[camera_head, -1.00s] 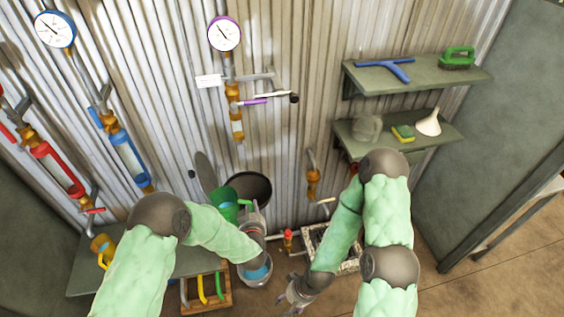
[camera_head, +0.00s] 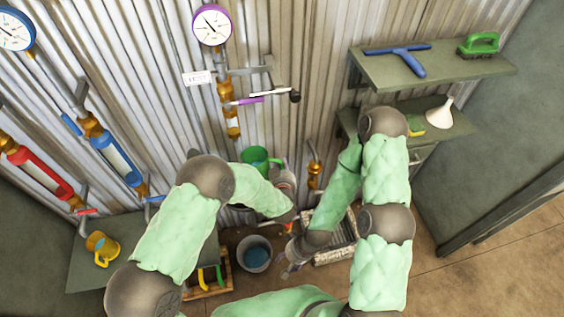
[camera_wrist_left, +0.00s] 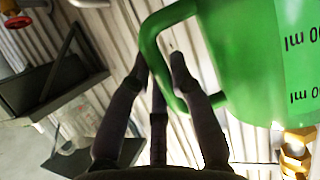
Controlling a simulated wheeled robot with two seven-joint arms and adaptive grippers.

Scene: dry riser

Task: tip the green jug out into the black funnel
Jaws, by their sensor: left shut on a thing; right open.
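The green jug (camera_head: 258,158) is held up in front of the corrugated wall, below the purple-rimmed gauge. My left gripper (camera_head: 282,178) is shut on its handle; in the left wrist view the fingers (camera_wrist_left: 160,72) close around the handle of the jug (camera_wrist_left: 245,60), whose side carries black volume marks. I cannot tell how far the jug is tilted or see its contents. A dark round rim, possibly the black funnel, is mostly hidden below my left forearm, so I cannot make it out surely. My right gripper (camera_head: 290,268) is open and empty, low near the grate.
A bucket of blue liquid (camera_head: 254,258) stands on the floor. A yellow jug (camera_head: 102,246) sits on the left bench. A wooden crate (camera_head: 205,290) holds coloured handles. A white funnel (camera_head: 438,114) stands on the right shelf. Pipes and valves (camera_head: 228,95) line the wall.

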